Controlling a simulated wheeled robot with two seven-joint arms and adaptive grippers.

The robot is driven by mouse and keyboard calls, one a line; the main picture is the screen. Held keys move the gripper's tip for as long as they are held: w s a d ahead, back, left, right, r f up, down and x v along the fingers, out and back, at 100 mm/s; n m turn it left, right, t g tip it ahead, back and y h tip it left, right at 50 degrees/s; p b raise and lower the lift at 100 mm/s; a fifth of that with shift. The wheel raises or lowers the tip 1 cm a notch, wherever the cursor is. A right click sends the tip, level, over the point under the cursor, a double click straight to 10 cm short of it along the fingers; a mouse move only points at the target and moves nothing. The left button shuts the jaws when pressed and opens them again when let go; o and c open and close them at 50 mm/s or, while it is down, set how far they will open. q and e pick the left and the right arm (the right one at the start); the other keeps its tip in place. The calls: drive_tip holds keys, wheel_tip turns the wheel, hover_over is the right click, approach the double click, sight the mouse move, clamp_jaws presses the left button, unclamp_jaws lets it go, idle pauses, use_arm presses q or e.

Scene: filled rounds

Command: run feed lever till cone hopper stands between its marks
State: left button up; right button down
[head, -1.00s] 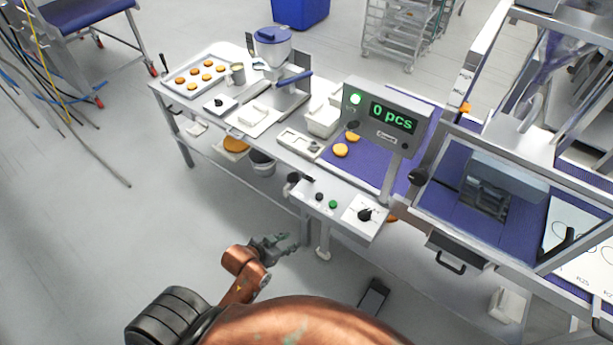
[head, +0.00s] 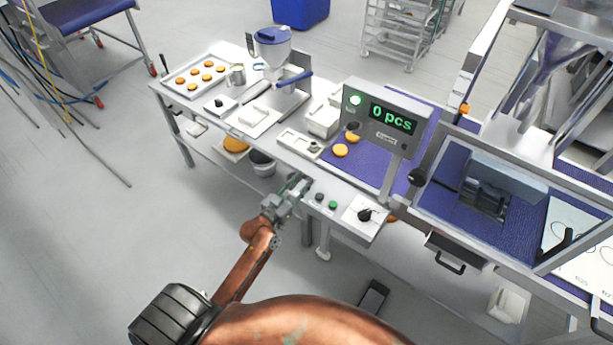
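The cone hopper (head: 276,52) stands at the back of the bench, pale and narrowing downward under a blue lid (head: 272,35). Its marks and fill level are too small to make out. A blue-handled lever (head: 295,79), which looks like the feed lever, sticks out to the right below the hopper. My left gripper (head: 303,183) is at the front edge of the bench, beside the control panel and well short of the lever. It holds nothing that I can see, and its finger gap is unclear. My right gripper is out of view.
A tray of orange rounds (head: 222,70) lies at the bench's far left. A display reading 0 pcs (head: 393,117) rises beside the purple belt (head: 352,177). The control panel (head: 340,215) has buttons and a black knob. A framed machine stands at right.

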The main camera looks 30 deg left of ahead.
use_arm(q)
drive_tip(key=shift+w+d, duration=0.1)
drive_tip(key=shift+w, duration=1.35)
drive_tip(key=shift+c, duration=0.2)
clamp_jaws()
